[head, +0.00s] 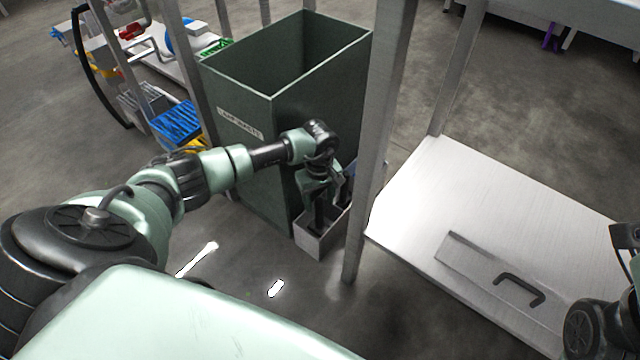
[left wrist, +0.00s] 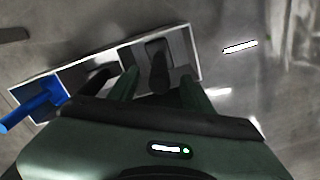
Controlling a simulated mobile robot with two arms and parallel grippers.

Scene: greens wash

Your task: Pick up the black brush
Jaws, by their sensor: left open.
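A black brush (left wrist: 157,62) stands in the end compartment of a narrow grey caddy (left wrist: 197,55), in the left wrist view. The caddy (head: 312,243) also shows in the head view, on the floor in front of a tall green bin. My left gripper (left wrist: 162,88) points down over this compartment. Its two fingers are apart, one on each side of the brush, with no clear contact. My left gripper (head: 318,205) hides most of the brush in the head view. Part of my right arm shows at the right edge; its fingers are not visible.
A blue-handled tool (left wrist: 35,103) stands in the caddy's far-end compartment, and a dark item (left wrist: 97,80) sits between. The green bin (head: 300,75) rises close behind my left arm. A steel table leg (head: 378,150) and low metal shelf (head: 420,215) stand right of the caddy.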

